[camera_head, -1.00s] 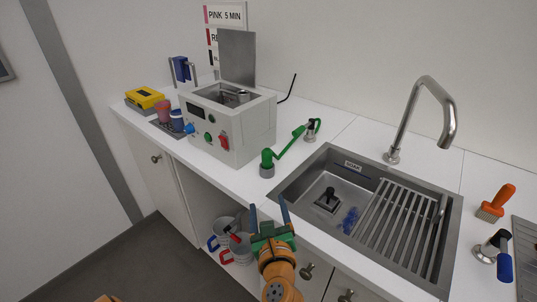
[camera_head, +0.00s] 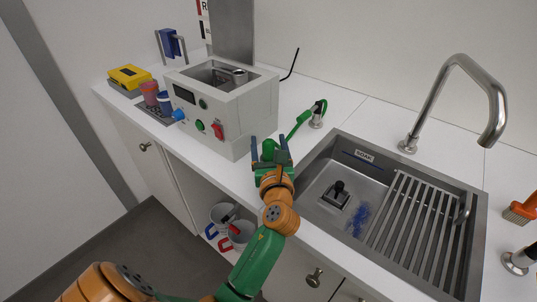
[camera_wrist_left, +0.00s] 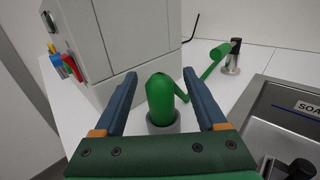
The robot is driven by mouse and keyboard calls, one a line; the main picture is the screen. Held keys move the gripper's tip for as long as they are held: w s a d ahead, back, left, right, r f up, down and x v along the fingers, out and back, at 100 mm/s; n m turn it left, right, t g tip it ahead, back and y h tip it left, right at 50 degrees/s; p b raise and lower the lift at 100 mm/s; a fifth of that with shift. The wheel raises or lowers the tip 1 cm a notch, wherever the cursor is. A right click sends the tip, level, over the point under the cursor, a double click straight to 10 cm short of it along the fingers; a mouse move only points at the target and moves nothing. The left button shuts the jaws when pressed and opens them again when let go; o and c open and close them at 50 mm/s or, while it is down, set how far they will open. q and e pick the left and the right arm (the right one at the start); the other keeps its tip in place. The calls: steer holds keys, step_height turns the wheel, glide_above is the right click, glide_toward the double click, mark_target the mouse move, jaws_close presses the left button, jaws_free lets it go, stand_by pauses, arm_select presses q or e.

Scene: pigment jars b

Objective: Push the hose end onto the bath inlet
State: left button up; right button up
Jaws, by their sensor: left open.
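The green hose (camera_head: 300,121) lies on the counter, running from a metal fitting (camera_head: 316,121) towards my left gripper. Its thick rounded green end (camera_wrist_left: 160,98) stands upright in a short grey round holder (camera_wrist_left: 163,124) in the left wrist view. My left gripper (camera_head: 268,139) is open, with its blue fingers (camera_wrist_left: 119,100) on either side of the hose end and visible gaps between. The bath (camera_head: 228,110) is a pale grey box left of the gripper. A blue stub (camera_head: 179,114) and a red part (camera_head: 217,130) show on its front; I cannot tell which is the inlet.
The sink (camera_head: 330,225) with a slatted rack (camera_head: 415,222) and tall faucet (camera_head: 462,62) is right of the gripper. Jars (camera_head: 150,93) and a yellow box (camera_head: 130,75) stand left of the bath.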

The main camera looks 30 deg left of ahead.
arm_select(q)
steer(key=shift+w+a, duration=0.1)
steer(key=shift+s+d+r, duration=0.1)
steer(key=shift+s+d, duration=0.1)
steer(key=shift+s, duration=0.05)
steer(key=c, duration=0.8)
jaws_close()
steer(key=shift+r, duration=0.1)
